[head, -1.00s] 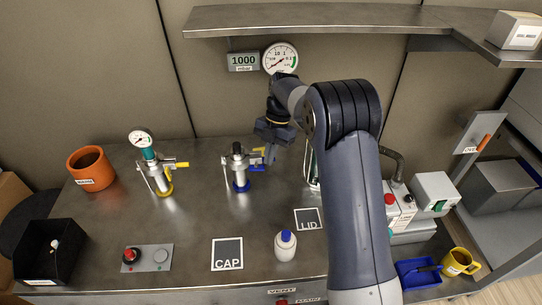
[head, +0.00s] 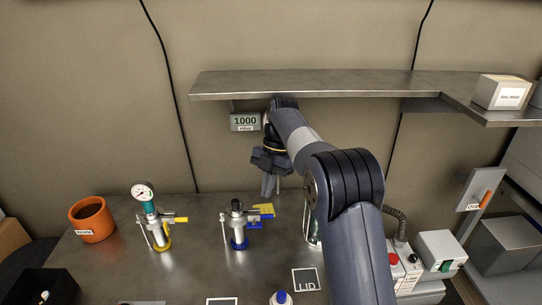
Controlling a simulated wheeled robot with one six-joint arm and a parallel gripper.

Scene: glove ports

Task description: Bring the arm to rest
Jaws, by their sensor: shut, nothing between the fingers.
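My gripper (head: 269,186) hangs from the end of my arm in the middle of the head view, fingers pointing down. It is shut and empty, above the back of the steel bench. My arm comes up from the lower right and bends at a raised elbow. A valve fitting with a blue base (head: 237,227) and a yellow handle stands on the bench a little left of and below my gripper. The gripper appears apart from it. My arm hides part of a glass vessel (head: 311,232) to the right.
A steel shelf (head: 340,84) runs along the wall close above my wrist. A second valve fitting with a gauge (head: 152,217) and an orange pot (head: 92,220) stand left. A white box with a green switch (head: 441,251) stands right. A white bottle with a blue cap (head: 281,298) is at the lower edge.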

